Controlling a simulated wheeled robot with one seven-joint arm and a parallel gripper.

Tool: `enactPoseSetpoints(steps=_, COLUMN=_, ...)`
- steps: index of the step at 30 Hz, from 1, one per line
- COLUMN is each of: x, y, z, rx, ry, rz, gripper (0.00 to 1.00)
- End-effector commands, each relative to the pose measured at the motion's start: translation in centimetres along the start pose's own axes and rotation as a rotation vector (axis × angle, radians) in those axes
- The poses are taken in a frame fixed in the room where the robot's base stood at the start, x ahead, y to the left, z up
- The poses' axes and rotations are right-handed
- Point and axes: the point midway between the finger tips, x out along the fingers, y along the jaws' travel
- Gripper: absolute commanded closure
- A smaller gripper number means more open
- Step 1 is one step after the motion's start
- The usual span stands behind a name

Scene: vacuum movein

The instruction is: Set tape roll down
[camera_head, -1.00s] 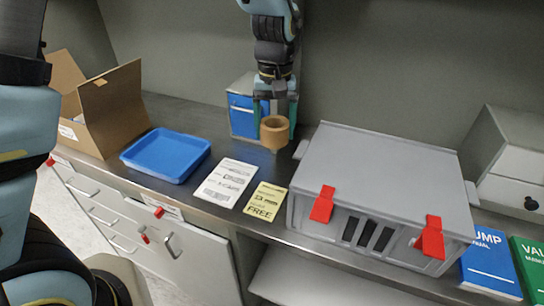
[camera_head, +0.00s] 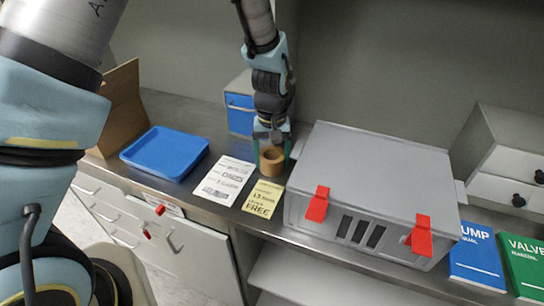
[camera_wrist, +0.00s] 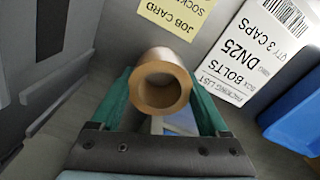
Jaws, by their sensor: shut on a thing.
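The tape roll (camera_head: 272,163) is a tan ring at the back of the counter, between the yellow card and the blue-fronted box. My gripper (camera_head: 271,150) is shut on it, with a green finger on either side. In the wrist view the roll (camera_wrist: 160,87) sits between the green fingertips (camera_wrist: 160,100), its round hole facing the camera. In the head view it appears at or very near the counter top; I cannot tell whether it touches.
A large grey case (camera_head: 372,185) with red latches stands close on the right. The yellow job card (camera_head: 263,199), white packing list (camera_head: 224,181) and blue tray (camera_head: 165,153) lie to the left. A blue-fronted box (camera_head: 240,110) is behind. Manuals (camera_head: 476,258) lie at far right.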

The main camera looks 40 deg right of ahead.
Motion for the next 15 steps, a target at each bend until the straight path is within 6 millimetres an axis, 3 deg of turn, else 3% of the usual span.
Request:
enactPoseSetpoints(steps=6, x=0.38, y=0.01, z=0.0, rx=0.0, ry=0.0, rz=0.0, gripper=0.82)
enactPoseSetpoints(steps=7, x=0.39, y=0.01, z=0.01, rx=0.0, ry=0.0, rz=0.0, gripper=0.21)
enactPoseSetpoints(steps=12, x=0.29, y=0.01, z=0.01, rx=0.0, ry=0.0, rz=0.0, gripper=0.02)
enactPoseSetpoints(steps=15, x=0.29, y=0.01, z=0.01, rx=0.0, ry=0.0, rz=0.0, gripper=0.0)
